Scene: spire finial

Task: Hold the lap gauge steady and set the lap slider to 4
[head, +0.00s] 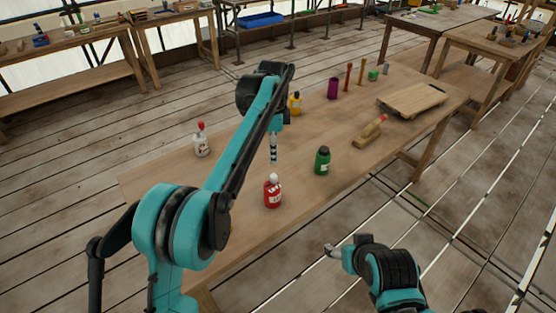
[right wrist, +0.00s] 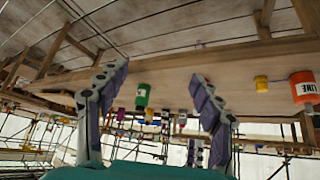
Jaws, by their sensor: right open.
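I cannot pick out a lap gauge with certainty. A small wooden piece with a red part (head: 369,132) lies on the right half of the table and may be it; no scale or slider setting is readable. My left gripper (head: 273,160) points down over the middle of the table, behind the red bottle. Its fingers show edge-on as one striped strip, so its opening is hidden. My right gripper (head: 333,249) is off the table's front edge, low and apart from everything. In the right wrist view it (right wrist: 155,77) is open, with nothing held between the fingers.
On the table (head: 240,235) stand a red bottle (head: 272,193), a green bottle (head: 322,160), a white bottle (head: 201,145), a yellow bottle (head: 295,103) and a purple cup (head: 333,88). A wooden board (head: 412,98) lies at the far right. The near left table top is clear.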

